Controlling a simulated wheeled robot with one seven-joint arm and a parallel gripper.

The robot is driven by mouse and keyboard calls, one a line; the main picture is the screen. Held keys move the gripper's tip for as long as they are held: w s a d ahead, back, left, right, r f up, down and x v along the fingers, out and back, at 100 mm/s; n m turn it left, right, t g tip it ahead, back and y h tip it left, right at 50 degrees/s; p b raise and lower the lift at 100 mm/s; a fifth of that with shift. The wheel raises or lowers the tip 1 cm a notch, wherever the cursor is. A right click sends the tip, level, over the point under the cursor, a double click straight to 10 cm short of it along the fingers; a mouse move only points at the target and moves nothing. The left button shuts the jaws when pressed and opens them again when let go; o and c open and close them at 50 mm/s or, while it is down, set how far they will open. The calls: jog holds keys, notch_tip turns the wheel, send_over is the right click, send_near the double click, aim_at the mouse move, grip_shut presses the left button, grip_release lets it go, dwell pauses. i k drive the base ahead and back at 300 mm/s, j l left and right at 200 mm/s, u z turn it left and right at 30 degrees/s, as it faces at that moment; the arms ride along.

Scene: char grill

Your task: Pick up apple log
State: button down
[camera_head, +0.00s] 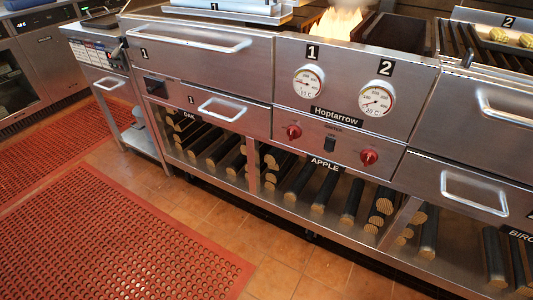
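Several apple logs (326,190) lie in the open lower compartment under the "APPLE" label, in the middle of the grill's base. They have dark bark and pale tan cut ends that face the front. Some lie singly side by side, such as one log (352,200) right of centre. Others are stacked at the compartment's left and right sides, where the right stack (381,207) stands against a divider. The rear parts of the logs are in shadow or hidden. My gripper is not in view.
Drawer handles (221,109) and red knobs (369,157) stick out above. Flames (338,24) burn on top. Tiled floor (262,236) and red mats (110,240) lie clear in front.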

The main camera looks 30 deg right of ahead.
aim_at(296, 188)
jog(key=i+j+z, duration=0.1)
jog(key=i, duration=0.4)
jog(key=i+j+z, duration=0.1)
jog(key=i+j, duration=0.15)
jog(key=i, duration=0.25)
jog(key=i+j, duration=0.2)
jog(key=i, duration=0.3)
jog(key=i+j+z, duration=0.15)
jog(key=i, duration=0.35)
jog(key=j, duration=0.1)
